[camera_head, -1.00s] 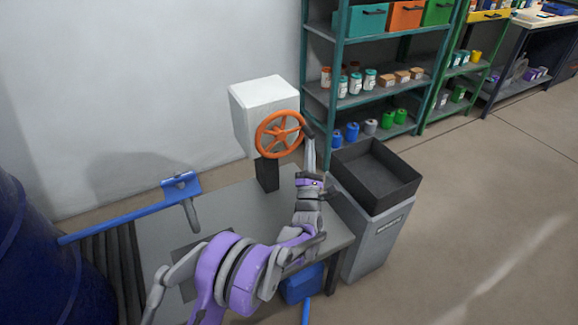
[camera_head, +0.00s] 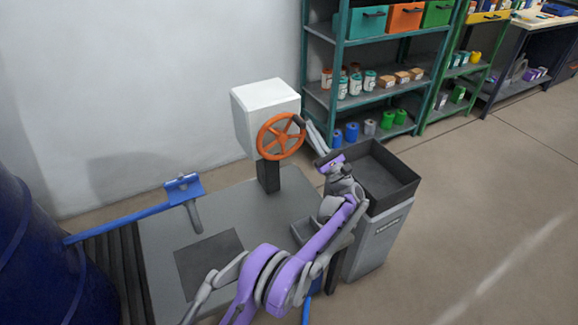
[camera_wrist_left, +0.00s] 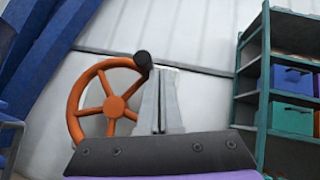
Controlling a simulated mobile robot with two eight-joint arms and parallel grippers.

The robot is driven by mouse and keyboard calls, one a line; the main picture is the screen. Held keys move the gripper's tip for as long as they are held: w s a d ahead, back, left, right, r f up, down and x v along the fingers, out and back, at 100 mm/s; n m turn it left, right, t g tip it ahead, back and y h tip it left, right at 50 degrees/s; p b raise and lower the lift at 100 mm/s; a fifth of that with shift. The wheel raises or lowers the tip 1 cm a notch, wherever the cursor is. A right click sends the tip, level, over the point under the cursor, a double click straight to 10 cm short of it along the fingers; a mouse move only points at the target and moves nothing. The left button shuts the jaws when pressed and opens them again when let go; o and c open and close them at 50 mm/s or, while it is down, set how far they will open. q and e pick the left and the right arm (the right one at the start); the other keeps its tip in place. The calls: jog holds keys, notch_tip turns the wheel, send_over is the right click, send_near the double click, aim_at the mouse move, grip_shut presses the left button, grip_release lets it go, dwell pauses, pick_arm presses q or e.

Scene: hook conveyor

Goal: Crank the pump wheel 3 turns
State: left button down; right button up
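The orange pump wheel (camera_head: 268,150) has several spokes and stands in front of a white box (camera_head: 258,95). The wheel also shows at the left of the left wrist view (camera_wrist_left: 74,103). Its black handle (camera_wrist_left: 143,61) sits at the upper right of the rim. My left gripper (camera_head: 308,126) reaches up from the right of the wheel, its tips by the handle. In the left wrist view its fingers (camera_wrist_left: 165,72) are together with nothing seen between them, and the handle is just left of the tips. Whether they touch is unclear. My right gripper is not in view.
The wheel's post rises from a grey table (camera_head: 225,215). A blue bar with a hook-like end (camera_head: 182,188) reaches in from the left. A grey bin with a black tray top (camera_head: 385,205) stands right of the table. Green shelves (camera_head: 340,60) with containers are behind.

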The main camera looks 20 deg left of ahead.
aim_at(304, 126)
pick_arm(q)
jog(key=shift+s+a+r+p, duration=0.5)
jog(key=shift+r+p, duration=0.1)
jog(key=shift+r, duration=0.15)
jog(key=shift+s+a+r+p, duration=0.35)
jog(key=shift+s+r+p, duration=0.2)
jog(key=shift+r, duration=0.15)
